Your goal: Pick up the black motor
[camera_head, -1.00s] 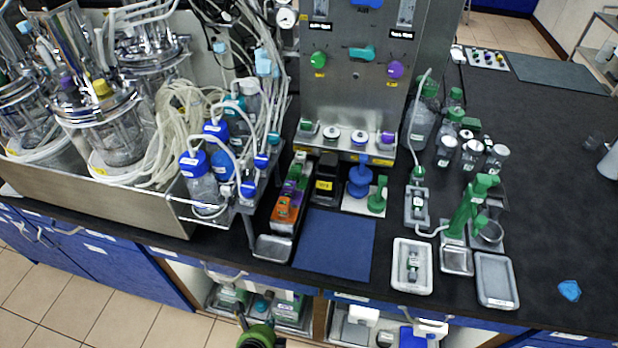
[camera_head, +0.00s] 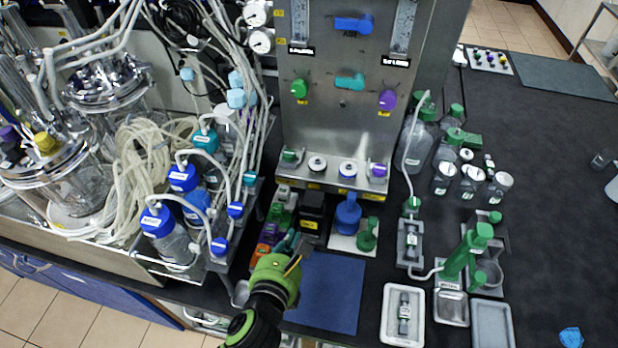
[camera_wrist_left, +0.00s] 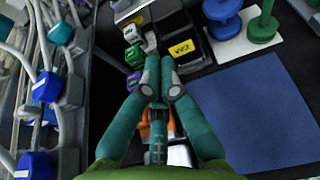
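A black boxy item with a yellow label (camera_head: 311,218), which looks like the black motor, stands behind the blue mat's left part, left of a blue spool-shaped part. It also shows in the left wrist view (camera_wrist_left: 181,47), just beyond my fingertips. My left gripper (camera_head: 291,243) hangs over the mat's back left corner, in front of the black item and apart from it. In the left wrist view its two fingers (camera_wrist_left: 160,77) come together at the tips with nothing visible between them. They cover part of the coloured row below. My right gripper is out of view.
A row of green, purple and orange parts (camera_head: 279,212) stands close on the left. The blue spool part (camera_head: 347,214) and a green one (camera_head: 368,235) stand on a white plate on the right. The blue mat (camera_head: 335,295) is bare. A steel panel (camera_head: 340,120) rises behind.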

